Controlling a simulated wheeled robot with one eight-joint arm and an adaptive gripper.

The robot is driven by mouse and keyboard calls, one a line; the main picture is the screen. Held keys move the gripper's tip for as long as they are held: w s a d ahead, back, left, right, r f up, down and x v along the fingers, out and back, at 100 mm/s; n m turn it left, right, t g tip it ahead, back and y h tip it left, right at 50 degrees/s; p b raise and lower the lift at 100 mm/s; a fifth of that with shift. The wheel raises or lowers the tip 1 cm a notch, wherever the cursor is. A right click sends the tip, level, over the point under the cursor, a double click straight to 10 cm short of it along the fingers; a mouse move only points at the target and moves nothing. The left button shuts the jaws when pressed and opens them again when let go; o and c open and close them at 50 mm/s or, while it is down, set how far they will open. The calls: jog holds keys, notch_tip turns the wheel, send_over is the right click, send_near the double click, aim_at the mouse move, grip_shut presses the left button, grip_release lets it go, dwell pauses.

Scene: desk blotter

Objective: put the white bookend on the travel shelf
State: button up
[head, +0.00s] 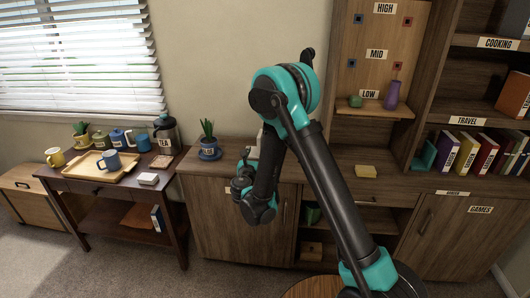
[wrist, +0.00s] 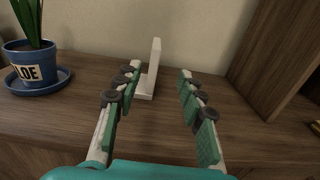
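The white bookend (wrist: 152,72) stands upright on the wooden cabinet top in the wrist view, its foot on the wood. In the head view it shows as a pale shape (head: 258,139) partly hidden behind my arm. My gripper (wrist: 160,76) is open and empty, its green-padded fingers spread and pointing at the bookend, which stands beyond and nearer the left finger. In the head view my gripper (head: 242,172) is low over the cabinet's front, partly hidden. The travel shelf (head: 450,119) is at the right, its board edge labelled TRAVEL.
A potted aloe (wrist: 30,55) on a blue saucer stands left of the bookend. A wooden upright (wrist: 275,60) rises at the right. Several books (head: 470,152) and a teal bookend (head: 425,155) stand below the TRAVEL label. A yellow block (head: 366,171) lies on the cabinet top.

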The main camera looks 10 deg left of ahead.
jog(key=w, duration=1.7)
jog(key=shift+f, duration=0.15)
grip_shut()
